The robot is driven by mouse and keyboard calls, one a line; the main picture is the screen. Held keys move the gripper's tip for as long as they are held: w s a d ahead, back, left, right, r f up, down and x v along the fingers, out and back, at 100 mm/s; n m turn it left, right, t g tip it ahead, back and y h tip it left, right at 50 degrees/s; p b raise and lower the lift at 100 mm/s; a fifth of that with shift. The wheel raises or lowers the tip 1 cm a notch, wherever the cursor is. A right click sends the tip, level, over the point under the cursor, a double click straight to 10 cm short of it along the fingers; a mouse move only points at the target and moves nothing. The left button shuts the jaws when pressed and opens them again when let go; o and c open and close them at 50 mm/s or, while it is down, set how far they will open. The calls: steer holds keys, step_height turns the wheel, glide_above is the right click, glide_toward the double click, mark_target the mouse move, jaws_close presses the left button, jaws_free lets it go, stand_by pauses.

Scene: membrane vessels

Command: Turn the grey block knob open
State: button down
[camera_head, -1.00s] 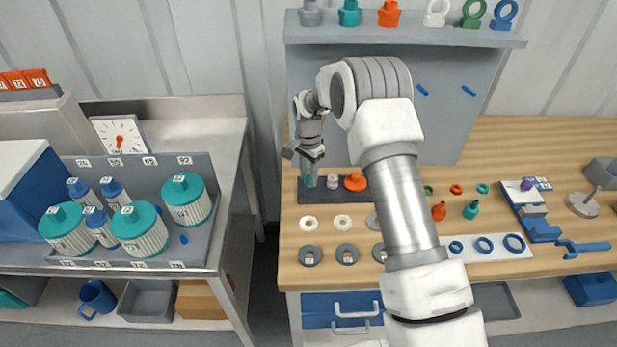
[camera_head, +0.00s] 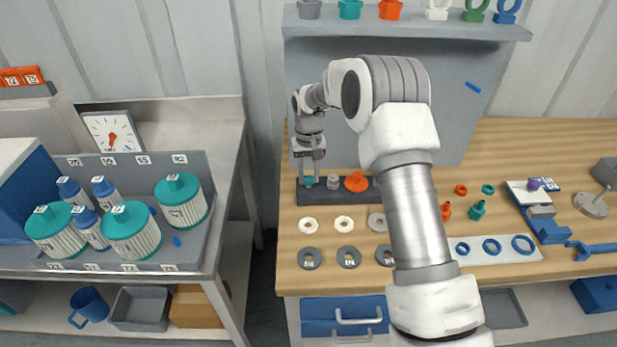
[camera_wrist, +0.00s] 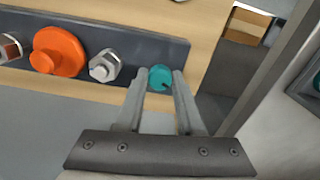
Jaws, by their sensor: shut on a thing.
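The grey block knob (camera_head: 333,182) stands upright on a dark block (camera_head: 312,197) near the back left of the wooden bench. In the wrist view the grey knob (camera_wrist: 104,65) has a hexagonal base and lies just left of my fingers, apart from them. My gripper (camera_wrist: 162,77) points down and is shut on the teal knob (camera_wrist: 159,79) at the end of the block, one finger on each side. In the head view the teal knob (camera_head: 308,183) shows between my fingertips. An orange knob (camera_wrist: 59,50) sits on the other side of the grey one.
A further small knob (camera_wrist: 11,48) shows at the block's far end in the wrist view. White washers (camera_head: 308,226) and grey rings (camera_head: 309,258) lie in front of the block. A grey back panel with a shelf (camera_head: 410,30) rises behind. My arm hides part of the bench.

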mark_target(309, 178)
steer(key=n, duration=0.5)
steer(key=shift+b, duration=0.3)
steer(key=shift+n, duration=0.3)
steer(key=c, duration=0.5)
jaws_free()
step_height(309, 178, up, 17)
steer(key=shift+r, duration=0.2)
steer(key=shift+r, duration=0.1)
